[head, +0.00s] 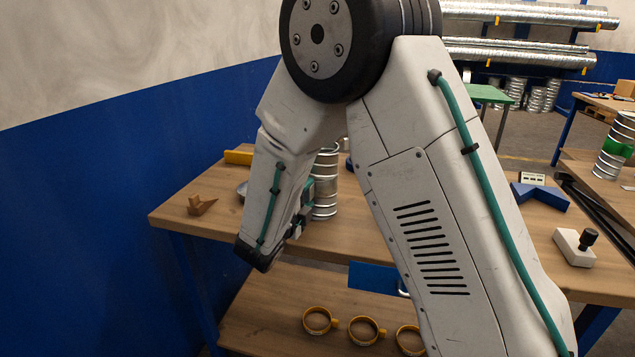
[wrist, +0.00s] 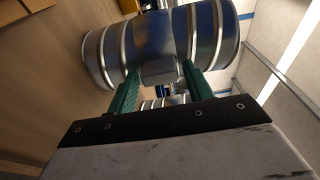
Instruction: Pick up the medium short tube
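A shiny silver ribbed tube (head: 325,185) stands upright on the wooden table in the head view, partly hidden behind my forearm and wrist. In the wrist view the ribbed tube (wrist: 155,45) lies across the top of the picture, just past my fingertips. My gripper (wrist: 161,72) has its two green fingers apart, with the tube's side facing them. A small grey patch shows between the tips; I cannot tell whether it is part of the tube or a reflection. In the head view my gripper (head: 300,210) is close beside the tube, and contact cannot be told.
A brown wooden wedge (head: 200,205) is at the table's left, and a yellow object (head: 238,157) lies behind. A blue angled block (head: 541,196) and a white device with a black knob (head: 575,246) are at right. Several yellow rings (head: 319,320) lie on the lower shelf.

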